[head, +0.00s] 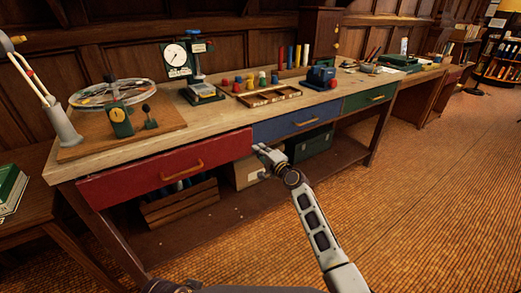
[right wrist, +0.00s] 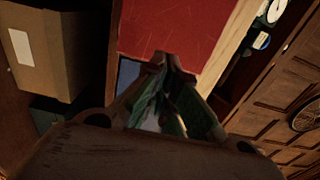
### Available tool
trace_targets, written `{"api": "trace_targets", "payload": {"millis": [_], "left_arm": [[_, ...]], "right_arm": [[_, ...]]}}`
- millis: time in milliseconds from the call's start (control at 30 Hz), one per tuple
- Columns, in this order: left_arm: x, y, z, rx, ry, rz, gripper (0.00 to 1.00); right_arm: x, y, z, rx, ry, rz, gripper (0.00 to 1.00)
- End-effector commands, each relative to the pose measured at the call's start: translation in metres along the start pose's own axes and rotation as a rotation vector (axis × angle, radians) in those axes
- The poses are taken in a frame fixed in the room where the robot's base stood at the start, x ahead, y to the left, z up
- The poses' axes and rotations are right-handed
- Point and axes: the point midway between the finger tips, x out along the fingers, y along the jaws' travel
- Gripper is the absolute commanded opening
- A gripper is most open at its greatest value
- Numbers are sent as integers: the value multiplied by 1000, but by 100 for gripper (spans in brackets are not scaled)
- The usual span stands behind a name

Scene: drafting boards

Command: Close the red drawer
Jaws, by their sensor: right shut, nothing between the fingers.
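The red drawer (head: 150,172) is at the left end of the long wooden bench, with a brass handle (head: 182,170) on its front. Its front looks nearly level with the blue drawer beside it; I cannot tell if a small gap remains behind it. My right gripper (head: 258,149) is shut and empty at the drawer's right end, by the seam with the blue drawer. In the right wrist view the fingertips (right wrist: 168,60) overlap the lower edge of the red front (right wrist: 170,28); I cannot tell whether they touch it.
A blue drawer (head: 290,123) and a green drawer (head: 368,97) continue to the right. A cardboard box (head: 246,173) and a wooden crate (head: 180,205) stand on the shelf below. The floor at right is clear.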

Motion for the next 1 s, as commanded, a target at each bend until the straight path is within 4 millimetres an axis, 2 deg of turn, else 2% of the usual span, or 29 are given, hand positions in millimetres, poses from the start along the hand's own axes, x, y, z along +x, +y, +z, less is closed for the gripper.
{"api": "trace_targets", "payload": {"millis": [467,1000], "left_arm": [[9,-2,7,-2,-24,-4,58],[25,-4,15,-8,-59,-9,58]], "right_arm": [[-18,0,0,1,1,0,0],[-65,0,0,-1,0,1,0]]}}
